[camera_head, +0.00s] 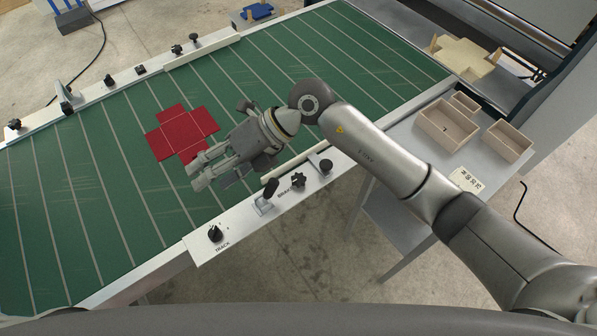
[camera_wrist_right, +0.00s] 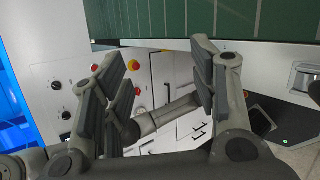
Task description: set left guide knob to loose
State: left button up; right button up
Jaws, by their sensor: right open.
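Dark knobs stand on both side rails of the green conveyor; no label I can read names the left guide knob. On the far rail, a black knob (camera_head: 176,49) and another knob (camera_head: 193,37) stand by a pale guide bar (camera_head: 203,51). On the near rail are a star-shaped knob (camera_head: 298,180), a round knob (camera_head: 326,166) and a TRACK knob (camera_head: 215,233). My right gripper (camera_head: 197,174) is open and empty above the belt, beside the red blank and apart from the knobs. It also shows open in the right wrist view (camera_wrist_right: 160,85). My left gripper is not in view.
A red cross-shaped blank (camera_head: 182,132) lies flat on the green belt (camera_head: 110,190). A black lever (camera_head: 266,202) stands up on the near rail. Open wooden boxes (camera_head: 447,126) sit on a grey side table at right. The belt's left part is clear.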

jog(key=w+d+f+t+h, duration=0.1)
jog(key=w+d+f+h, duration=0.35)
jog(key=d, duration=0.25)
jog(key=t+h, duration=0.2)
jog(key=h, duration=0.4)
send_near(299, 178)
notch_tip(299, 178, down, 8)
jog(key=p, duration=0.4)
jog(key=shift+s+a+r, duration=0.1)
jog(key=shift+s+r, duration=0.05)
jog(key=shift+f, duration=0.5)
